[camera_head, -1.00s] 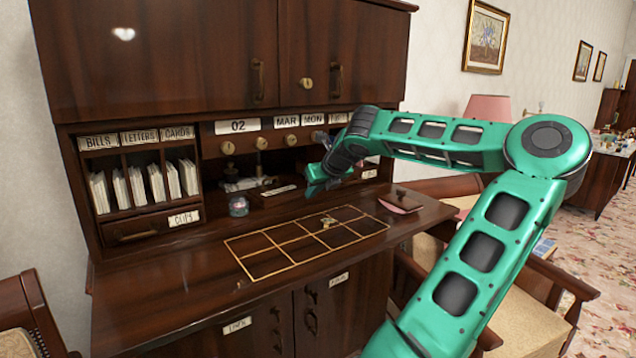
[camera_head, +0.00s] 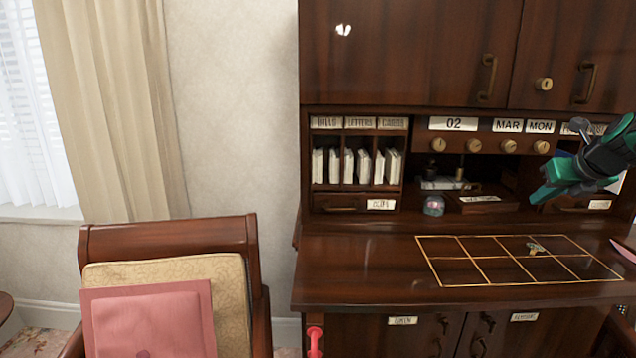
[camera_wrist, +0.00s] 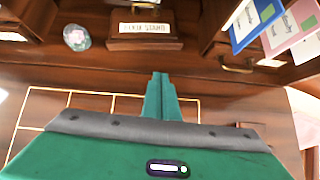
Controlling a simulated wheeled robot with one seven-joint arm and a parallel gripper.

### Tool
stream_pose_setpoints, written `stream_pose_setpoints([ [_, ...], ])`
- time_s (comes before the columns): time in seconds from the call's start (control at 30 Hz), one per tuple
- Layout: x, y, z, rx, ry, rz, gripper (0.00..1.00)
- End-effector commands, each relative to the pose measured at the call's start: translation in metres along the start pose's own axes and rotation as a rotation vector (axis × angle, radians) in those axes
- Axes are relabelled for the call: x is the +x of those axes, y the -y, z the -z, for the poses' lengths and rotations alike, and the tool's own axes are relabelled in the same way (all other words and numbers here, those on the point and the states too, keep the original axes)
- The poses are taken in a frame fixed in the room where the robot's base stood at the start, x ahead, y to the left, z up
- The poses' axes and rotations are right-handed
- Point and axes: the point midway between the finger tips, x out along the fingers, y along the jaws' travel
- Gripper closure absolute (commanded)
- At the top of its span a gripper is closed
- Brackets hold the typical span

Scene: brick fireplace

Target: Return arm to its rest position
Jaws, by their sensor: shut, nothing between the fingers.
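My gripper (camera_head: 552,186) shows at the right edge of the head view, in front of the desk's right-hand cubbyholes and above the desktop. In the wrist view my gripper (camera_wrist: 161,85) has its green fingers together, with nothing between them. The fingers point toward the back of the desk and are clear of the desktop. Only the end of my arm shows in the head view; the rest is out of frame.
A chair (camera_head: 170,240) with a pink cushion (camera_head: 150,322) is at left. Upper cabinets overhang the cubbyholes.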

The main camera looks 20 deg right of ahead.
Motion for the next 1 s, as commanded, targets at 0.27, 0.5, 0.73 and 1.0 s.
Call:
stream_pose_setpoints([
  [0.27,-0.035,-0.039,0.029,-0.349,-0.061,-0.056,1.00],
  [0.5,-0.075,-0.104,0.092,-0.935,-0.186,-0.207,1.00],
  [0.73,-0.103,-0.157,0.168,-1.459,-0.315,-0.450,1.00],
  [1.0,-0.126,-0.198,0.256,-1.986,-0.375,-0.862,1.00],
])
